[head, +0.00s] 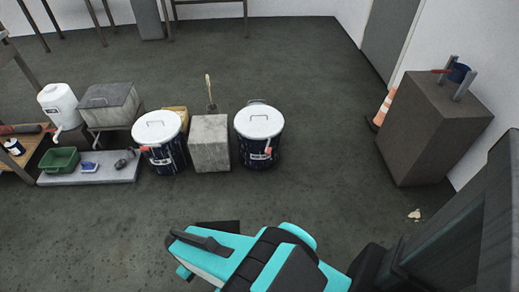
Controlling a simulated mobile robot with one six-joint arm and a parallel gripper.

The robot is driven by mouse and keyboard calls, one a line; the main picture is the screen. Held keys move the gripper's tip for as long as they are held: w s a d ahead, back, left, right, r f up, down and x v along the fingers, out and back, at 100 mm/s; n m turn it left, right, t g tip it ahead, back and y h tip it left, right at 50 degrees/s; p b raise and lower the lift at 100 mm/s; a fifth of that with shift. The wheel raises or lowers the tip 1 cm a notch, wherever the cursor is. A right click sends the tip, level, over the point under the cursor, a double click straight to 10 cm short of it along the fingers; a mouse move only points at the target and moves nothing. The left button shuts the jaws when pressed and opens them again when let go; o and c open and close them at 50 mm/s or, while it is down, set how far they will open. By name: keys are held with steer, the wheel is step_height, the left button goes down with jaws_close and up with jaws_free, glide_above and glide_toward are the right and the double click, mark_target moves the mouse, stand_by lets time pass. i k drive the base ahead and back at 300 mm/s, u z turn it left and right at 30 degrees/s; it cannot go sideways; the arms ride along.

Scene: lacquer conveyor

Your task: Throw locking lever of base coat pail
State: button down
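Two dark blue pails with white lids stand on the floor, a left pail (166,157) and a right pail (258,152). Each has a printed label, too small to read, so I cannot tell which holds base coat. A red-orange lever shows on the front left of the left pail's rim (145,149) and on the front right of the right pail's rim (268,150). My gripper (184,254) is at the bottom, apart from both pails. Its fingers are seen from above and partly hidden, so its opening is unclear.
A grey block (209,144) stands between the pails. At left are a low slab (115,172) with a green tray (60,160), a grey bin (108,104) and a white canister (59,107). A brown pedestal (425,130) stands at right. The floor before the pails is clear.

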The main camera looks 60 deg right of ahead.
mark_target(268, 150)
steer(key=z, duration=0.1)
steer(key=i, duration=0.95)
steer(key=u, duration=0.1)
